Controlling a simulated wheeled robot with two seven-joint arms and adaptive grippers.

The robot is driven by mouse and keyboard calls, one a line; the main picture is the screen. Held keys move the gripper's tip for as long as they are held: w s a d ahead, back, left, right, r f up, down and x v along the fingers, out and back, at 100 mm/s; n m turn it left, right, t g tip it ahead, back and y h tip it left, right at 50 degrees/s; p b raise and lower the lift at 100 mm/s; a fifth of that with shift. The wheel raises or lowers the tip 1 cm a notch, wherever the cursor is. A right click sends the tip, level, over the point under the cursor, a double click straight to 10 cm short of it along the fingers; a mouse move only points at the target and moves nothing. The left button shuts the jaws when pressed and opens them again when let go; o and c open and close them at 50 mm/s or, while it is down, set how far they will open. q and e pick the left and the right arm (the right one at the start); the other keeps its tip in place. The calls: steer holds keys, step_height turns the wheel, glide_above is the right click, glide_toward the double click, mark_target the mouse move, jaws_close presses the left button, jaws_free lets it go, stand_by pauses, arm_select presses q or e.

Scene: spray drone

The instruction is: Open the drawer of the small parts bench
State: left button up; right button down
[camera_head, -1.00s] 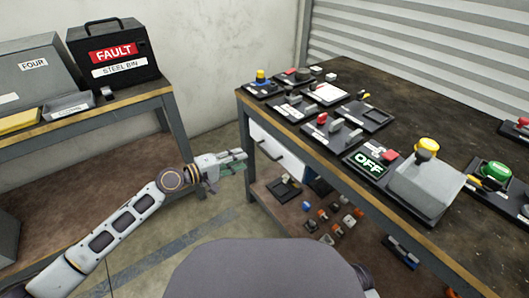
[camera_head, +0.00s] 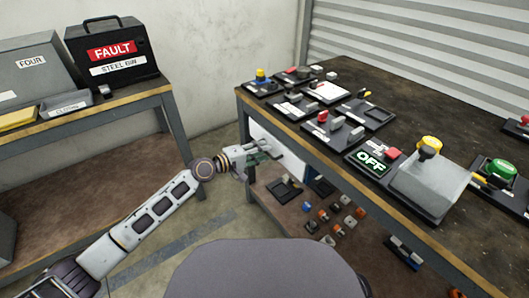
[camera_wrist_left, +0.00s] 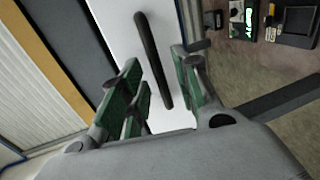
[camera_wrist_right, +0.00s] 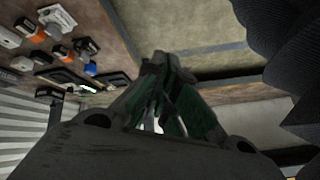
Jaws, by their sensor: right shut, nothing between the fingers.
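The small parts bench (camera_head: 440,125) stands at the right, with a dark top. Its white drawer (camera_head: 293,168) is under the top at the left end and looks closed. My left gripper (camera_head: 272,152) is in front of the drawer and partly hides it. In the left wrist view the white drawer front (camera_wrist_left: 113,22) has a long black bar handle (camera_wrist_left: 150,50). My left gripper's green-padded fingers (camera_wrist_left: 160,85) are open, one on each side of the handle's lower part; I cannot tell if they touch it. My right gripper (camera_wrist_right: 165,75) is shut and empty in the right wrist view.
Switch panels and a grey cover (camera_head: 428,190) stand on the bench top. Small parts (camera_head: 335,215) lie on the lower shelf. A second bench at the left bears a black FAULT bin (camera_head: 113,50). Floor between the benches is free.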

arm_select(q)
steer(key=shift+x, duration=0.95)
jaws_close()
